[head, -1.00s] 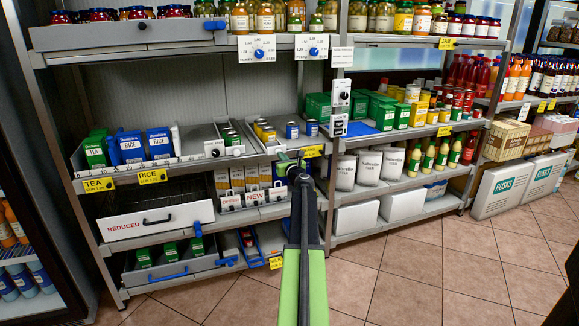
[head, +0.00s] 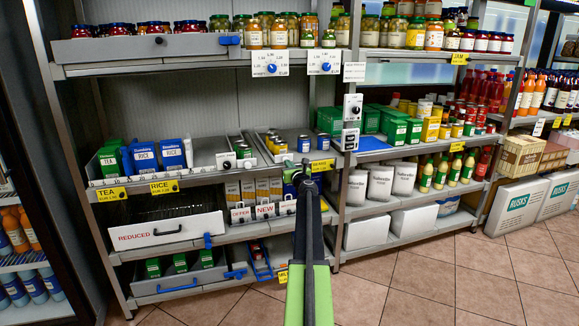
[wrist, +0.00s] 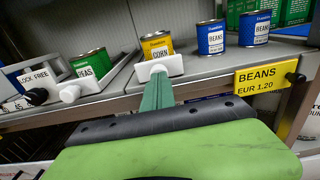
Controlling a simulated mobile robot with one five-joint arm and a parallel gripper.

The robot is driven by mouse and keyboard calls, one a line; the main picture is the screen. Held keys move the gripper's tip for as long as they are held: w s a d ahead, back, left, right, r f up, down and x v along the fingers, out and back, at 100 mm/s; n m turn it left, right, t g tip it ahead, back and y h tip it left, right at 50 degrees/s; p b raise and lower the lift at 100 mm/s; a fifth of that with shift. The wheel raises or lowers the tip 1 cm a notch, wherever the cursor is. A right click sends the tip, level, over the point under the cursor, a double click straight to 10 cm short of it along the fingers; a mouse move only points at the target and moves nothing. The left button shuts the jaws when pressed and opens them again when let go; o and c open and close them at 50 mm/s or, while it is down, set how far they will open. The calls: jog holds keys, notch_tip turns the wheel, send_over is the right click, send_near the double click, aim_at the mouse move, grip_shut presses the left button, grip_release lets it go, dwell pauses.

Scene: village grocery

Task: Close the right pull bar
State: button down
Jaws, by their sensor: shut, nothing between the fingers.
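Two white pull bars with rounded knobs stand at the front ends of narrow trays on the middle shelf. The right pull bar (wrist: 158,67) is in front of a yellow CORN can (wrist: 157,45); its tray also shows in the head view (head: 282,155). The left pull bar (wrist: 95,84) is in front of a green PEAS can (wrist: 89,64). My gripper (wrist: 157,90) is shut and empty, its green fingertips at the right bar's knob. I cannot tell whether they touch it. In the head view, my gripper (head: 297,172) is at the shelf's front edge.
A yellow BEANS price tag (wrist: 262,84) hangs on the shelf edge just right of my gripper. Blue BEANS cans (wrist: 211,37) stand behind it. A LOCK FREE dial (wrist: 36,96) is at the left. White OFFER and NEW fronts (head: 264,211) are below.

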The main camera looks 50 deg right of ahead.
jog(key=v, duration=1.4)
